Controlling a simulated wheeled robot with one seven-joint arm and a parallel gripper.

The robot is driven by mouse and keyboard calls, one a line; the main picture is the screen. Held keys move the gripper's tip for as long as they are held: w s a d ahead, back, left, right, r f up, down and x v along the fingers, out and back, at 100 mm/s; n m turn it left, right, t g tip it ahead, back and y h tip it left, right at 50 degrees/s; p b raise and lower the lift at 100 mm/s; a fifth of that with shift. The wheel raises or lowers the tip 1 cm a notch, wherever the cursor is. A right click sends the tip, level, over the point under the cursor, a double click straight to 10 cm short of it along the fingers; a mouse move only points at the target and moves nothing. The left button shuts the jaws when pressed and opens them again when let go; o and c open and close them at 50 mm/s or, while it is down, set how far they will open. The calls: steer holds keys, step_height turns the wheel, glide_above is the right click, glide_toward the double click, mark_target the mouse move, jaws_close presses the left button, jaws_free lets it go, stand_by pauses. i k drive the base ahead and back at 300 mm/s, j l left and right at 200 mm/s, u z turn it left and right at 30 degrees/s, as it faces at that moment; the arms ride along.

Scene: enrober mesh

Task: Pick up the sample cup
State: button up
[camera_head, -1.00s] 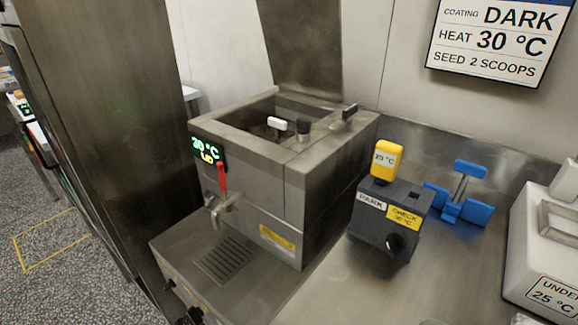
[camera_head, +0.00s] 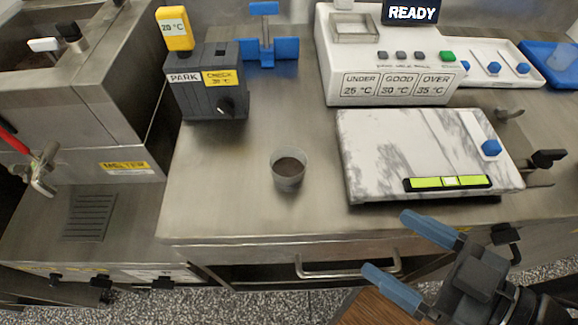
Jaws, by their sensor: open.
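The sample cup (camera_head: 288,171) is a small grey, see-through cup with dark contents. It stands upright on the steel counter, left of the marble slab. My gripper (camera_head: 397,252) is at the lower right, with two blue-grey fingers spread apart and nothing between them. It is in front of the counter's front edge, to the right of the cup and apart from it.
The marble slab (camera_head: 400,150) with a green level lies right of the cup. A white tester (camera_head: 385,85) reading READY stands behind. A dark PARK holder (camera_head: 207,90) and the melter (camera_head: 75,115) are to the left. The counter around the cup is clear.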

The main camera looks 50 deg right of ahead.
mark_target(288, 165)
steer(key=j+z, duration=0.1)
steer(key=j, duration=1)
steer(key=k+j+z, duration=0.15)
steer(key=j, duration=0.95)
steer(key=j+z, duration=0.15)
steer(key=j, duration=0.35)
steer(key=k+j, duration=0.15)
steer(key=j, duration=0.4)
steer(key=i+l, duration=0.2)
steer(key=l+z, duration=0.05)
steer(key=l, duration=0.05)
